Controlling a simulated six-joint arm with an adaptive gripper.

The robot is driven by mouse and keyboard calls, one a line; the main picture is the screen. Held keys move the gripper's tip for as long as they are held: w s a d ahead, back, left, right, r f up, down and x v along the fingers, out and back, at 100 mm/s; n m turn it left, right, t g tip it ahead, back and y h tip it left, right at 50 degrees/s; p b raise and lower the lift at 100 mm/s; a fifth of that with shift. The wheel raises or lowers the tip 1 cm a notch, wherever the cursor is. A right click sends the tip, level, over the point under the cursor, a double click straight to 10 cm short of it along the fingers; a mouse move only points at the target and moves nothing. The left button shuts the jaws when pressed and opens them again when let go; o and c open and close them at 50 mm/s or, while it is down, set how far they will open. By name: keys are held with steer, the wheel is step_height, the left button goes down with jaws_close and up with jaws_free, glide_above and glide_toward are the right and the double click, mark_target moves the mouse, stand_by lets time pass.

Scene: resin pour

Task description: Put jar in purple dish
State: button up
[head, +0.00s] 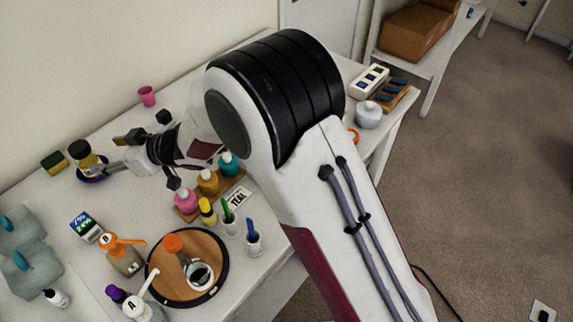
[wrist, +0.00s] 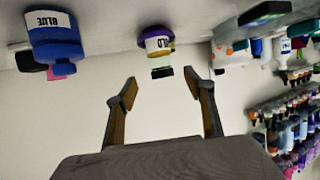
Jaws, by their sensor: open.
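A gold jar with a black lid and a white label (head: 81,157) stands upright in the purple dish (head: 94,179) at the left of the table. In the wrist view, which is upside down, the jar (wrist: 158,44) and the dish's purple rim (wrist: 170,36) appear beyond my fingertips. My gripper (head: 108,155) is open and empty beside the jar. In the wrist view the two fingers (wrist: 164,88) are spread wide, with a gap between them and the jar.
A blue jar (wrist: 55,40) stands to the left in the wrist view. A pink cup (head: 147,96) is near the wall, and a sponge (head: 54,162) lies left of the dish. Several bottles and a round wooden board (head: 205,245) crowd the front.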

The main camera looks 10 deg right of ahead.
steer(key=w+d+r+m+t+h, duration=0.2)
steer(key=w+d+r, duration=0.15)
steer(key=d, duration=0.45)
steer(key=w+d+r+m+t+h, duration=0.1)
steer(key=w+d+r+t+h, duration=0.15)
steer(key=d+r, duration=0.35)
steer(key=s+d+r+m+h, duration=0.2)
steer(key=d, duration=0.8)
steer(key=s+d+r+m+h, duration=0.1)
steer(key=d+r+m+h, duration=0.15)
steer(key=d, duration=0.75)
steer(key=s+d+m+g+h, duration=0.1)
steer(key=s+d+m+h, duration=0.25)
steer(key=s+d, duration=0.9)
steer(key=s+d+f+m+g, duration=0.1)
steer(key=s+d, duration=0.1)
steer(key=s, duration=0.6)
steer(key=s+d+f+m+g, duration=0.1)
steer(key=s+d+f+g, duration=0.1)
steer(key=s, duration=0.7)
steer(key=shift+s+d+f, duration=0.15)
steer(key=shift+s+d, duration=0.1)
steer(key=shift+d, duration=0.3)
